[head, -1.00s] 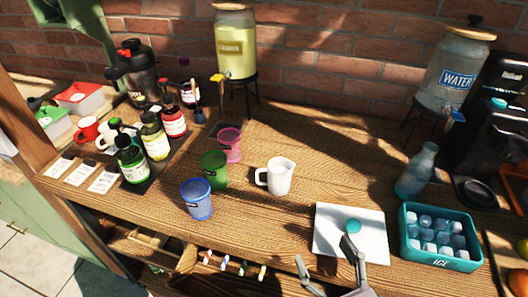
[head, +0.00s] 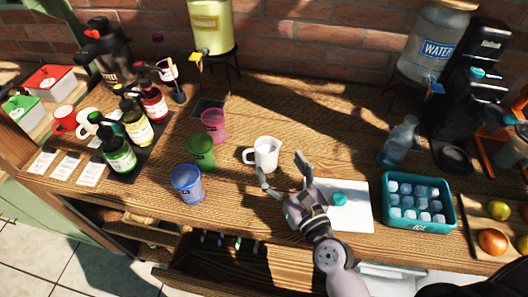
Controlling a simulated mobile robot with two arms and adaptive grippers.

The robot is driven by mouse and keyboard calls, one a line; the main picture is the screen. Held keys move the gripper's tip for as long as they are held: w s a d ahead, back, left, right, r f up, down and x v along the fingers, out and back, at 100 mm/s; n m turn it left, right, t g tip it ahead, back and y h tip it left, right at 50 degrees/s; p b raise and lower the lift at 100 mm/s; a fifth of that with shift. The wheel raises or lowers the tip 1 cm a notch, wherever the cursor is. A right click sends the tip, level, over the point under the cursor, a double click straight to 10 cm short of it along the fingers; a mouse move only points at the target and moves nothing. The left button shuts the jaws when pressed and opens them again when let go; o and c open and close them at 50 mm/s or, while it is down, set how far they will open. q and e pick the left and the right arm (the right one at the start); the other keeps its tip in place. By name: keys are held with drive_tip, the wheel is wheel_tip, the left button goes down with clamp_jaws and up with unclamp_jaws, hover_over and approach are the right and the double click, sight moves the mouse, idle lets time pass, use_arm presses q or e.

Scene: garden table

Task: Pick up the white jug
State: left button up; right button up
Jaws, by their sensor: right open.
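The white jug (head: 266,153) stands upright on the wooden table near the middle, with its handle on its left side. My right gripper (head: 283,172) is open just in front of the jug, on its near side. Its two fingers point toward the jug, one at the left and one at the right, and nothing is between them. Whether a finger touches the jug cannot be told. My left gripper is not in view.
Blue (head: 187,184), green (head: 202,151) and pink (head: 214,125) cups stand left of the jug. A white board (head: 350,207) lies under my right arm. A teal ice bin (head: 418,202) and a glass bottle (head: 399,143) are to the right. The table behind the jug is clear.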

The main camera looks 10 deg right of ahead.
sight(272, 154)
drive_tip(key=shift+w, duration=0.25)
drive_tip(key=shift+w+a+r, duration=0.1)
drive_tip(key=shift+w+a, duration=0.05)
drive_tip(key=shift+w, duration=0.15)
drive_tip(key=p+x, duration=0.2)
drive_tip(key=x, duration=0.2)
drive_tip(key=shift+w+a, duration=0.1)
drive_tip(key=shift+a, duration=0.1)
drive_tip(key=shift+w, duration=0.15)
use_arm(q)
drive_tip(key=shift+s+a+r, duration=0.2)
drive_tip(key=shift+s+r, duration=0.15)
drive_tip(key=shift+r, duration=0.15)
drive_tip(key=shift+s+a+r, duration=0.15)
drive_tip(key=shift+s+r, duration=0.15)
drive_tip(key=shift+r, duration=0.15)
use_arm(e)
drive_tip(key=shift+c, duration=0.5)
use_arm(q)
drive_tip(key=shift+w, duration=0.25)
use_arm(e)
drive_tip(key=c, duration=1.4)
use_arm(q)
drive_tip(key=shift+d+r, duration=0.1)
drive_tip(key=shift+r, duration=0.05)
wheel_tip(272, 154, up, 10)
drive_tip(key=p, duration=1)
use_arm(e)
wheel_tip(272, 154, up, 10)
